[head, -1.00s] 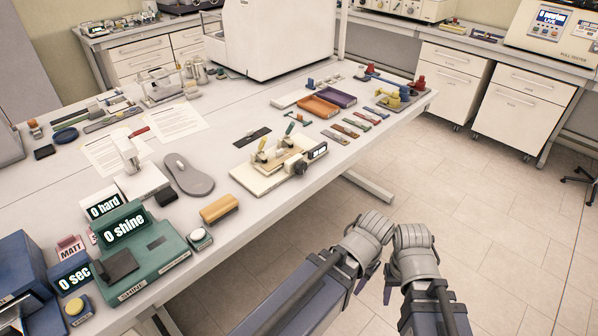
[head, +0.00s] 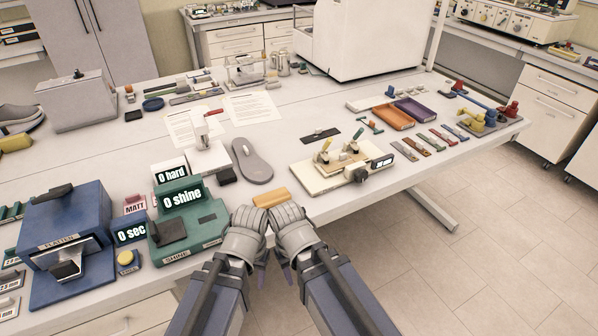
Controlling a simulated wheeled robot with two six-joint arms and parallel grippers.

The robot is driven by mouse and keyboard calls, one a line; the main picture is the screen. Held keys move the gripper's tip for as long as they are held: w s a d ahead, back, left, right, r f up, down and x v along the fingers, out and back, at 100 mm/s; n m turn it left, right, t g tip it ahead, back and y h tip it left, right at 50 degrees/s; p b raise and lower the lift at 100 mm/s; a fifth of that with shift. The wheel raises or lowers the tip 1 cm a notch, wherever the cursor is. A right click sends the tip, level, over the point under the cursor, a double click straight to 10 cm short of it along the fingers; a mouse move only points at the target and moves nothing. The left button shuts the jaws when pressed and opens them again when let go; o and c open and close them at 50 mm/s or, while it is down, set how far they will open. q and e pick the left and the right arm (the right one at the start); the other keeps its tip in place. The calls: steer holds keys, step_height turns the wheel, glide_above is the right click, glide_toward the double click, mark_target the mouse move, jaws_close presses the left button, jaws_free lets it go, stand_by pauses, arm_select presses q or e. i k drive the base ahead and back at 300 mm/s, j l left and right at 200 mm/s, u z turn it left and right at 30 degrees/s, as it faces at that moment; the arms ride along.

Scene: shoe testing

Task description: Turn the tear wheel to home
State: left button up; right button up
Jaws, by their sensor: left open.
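The tear tester is a cream base (head: 318,179) with two upright clamps and a small dark display (head: 381,162), at the right of the bench. A dark round knob (head: 357,175), which looks like its wheel, sits at its front right side beside the display. Its angle is too small to read. My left gripper (head: 262,279) is folded near the bench's front edge, left of the tester and apart from it. It is open, with its fingers mostly hidden by the wrist. My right gripper (head: 287,276) is close beside it, its fingers largely hidden. Neither touches the tester.
A yellow-brown block (head: 270,197) lies just beyond my wrists. A green shine tester (head: 188,235) and a blue machine (head: 65,235) stand at the left. A grey sole (head: 251,160) lies behind. Orange (head: 393,117) and purple (head: 416,110) trays and several strips lie right. Floor to the right is clear.

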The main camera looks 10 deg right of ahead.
mark_target(361, 176)
steer(key=i+l+u, duration=0.1)
steer(key=l+u, duration=1.35)
steer(key=k+l+u, duration=0.15)
steer(key=l+u, duration=0.35)
steer(key=k+l+u, duration=0.15)
steer(key=l, duration=0.4)
steer(key=k+l+u, duration=0.1)
steer(key=k+l, duration=0.3)
steer(key=k+l+u, duration=0.15)
steer(key=k+l, duration=0.2)
steer(key=l, duration=0.25)
steer(key=k+l+u, duration=0.1)
steer(key=k+l, duration=0.55)
steer(key=l, duration=0.2)
steer(key=k+l, duration=0.3)
steer(key=l, duration=0.2)
